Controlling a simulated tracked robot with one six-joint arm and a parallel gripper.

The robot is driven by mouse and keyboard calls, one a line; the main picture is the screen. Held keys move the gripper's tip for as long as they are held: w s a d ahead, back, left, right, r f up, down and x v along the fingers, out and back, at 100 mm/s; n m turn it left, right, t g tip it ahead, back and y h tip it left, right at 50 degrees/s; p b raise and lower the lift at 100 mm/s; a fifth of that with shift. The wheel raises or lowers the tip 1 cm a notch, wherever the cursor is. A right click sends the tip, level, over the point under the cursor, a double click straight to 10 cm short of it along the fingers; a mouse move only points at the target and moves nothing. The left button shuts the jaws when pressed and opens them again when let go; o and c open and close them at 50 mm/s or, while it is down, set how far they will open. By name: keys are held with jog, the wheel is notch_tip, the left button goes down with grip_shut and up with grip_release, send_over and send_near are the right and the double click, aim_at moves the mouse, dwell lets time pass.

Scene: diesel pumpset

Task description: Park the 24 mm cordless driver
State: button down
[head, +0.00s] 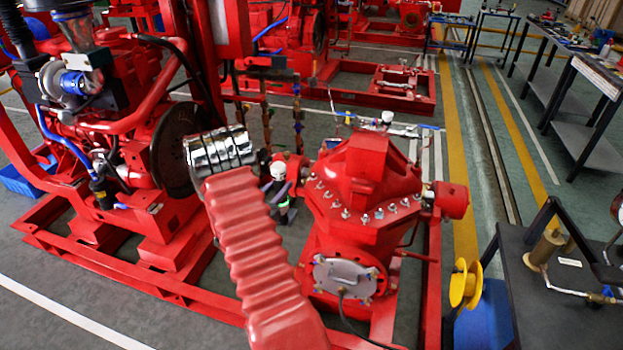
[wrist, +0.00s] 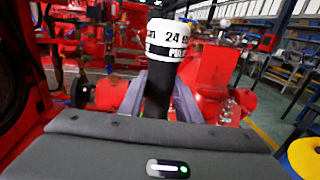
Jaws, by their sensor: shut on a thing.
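The 24 mm cordless driver (wrist: 157,92) stands roughly upright in the middle of the wrist view. It has a black handle and a white end cap with black lettering that includes "24". My gripper (wrist: 160,104) is shut on the black handle, with a grey finger on each side. The driver's lower part is hidden behind the dark wrist housing. In the head view, a small white-topped dark item (head: 278,172) beside the red gearbox looks like the held driver, but it is too small to be sure. No holder for the driver can be made out.
The red gearbox (head: 362,190) with a bolted top stands right of centre. The red diesel engine (head: 110,140) is at left, on a red base frame (head: 150,283). A dark bench (head: 560,290) and a yellow reel (head: 465,285) are at right. The striped aisle (head: 490,140) is clear.

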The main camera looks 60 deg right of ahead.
jog(key=w+a+f+n+t+y, duration=0.1)
jog(key=w+a+n+t, duration=0.4)
jog(key=a, duration=0.9)
jog(key=w+a+n+t+y, duration=0.15)
jog(key=w+a+t, duration=0.35)
jog(key=a, duration=0.9)
jog(key=a+n+t+y, duration=0.4)
jog(key=a+y, duration=0.3)
jog(key=a, duration=1.7)
jog(key=shift+s+a+f+n+t, duration=0.25)
jog(key=shift+s+a+n+t, duration=0.15)
jog(key=shift+n, duration=0.05)
jog(key=shift+s, duration=0.15)
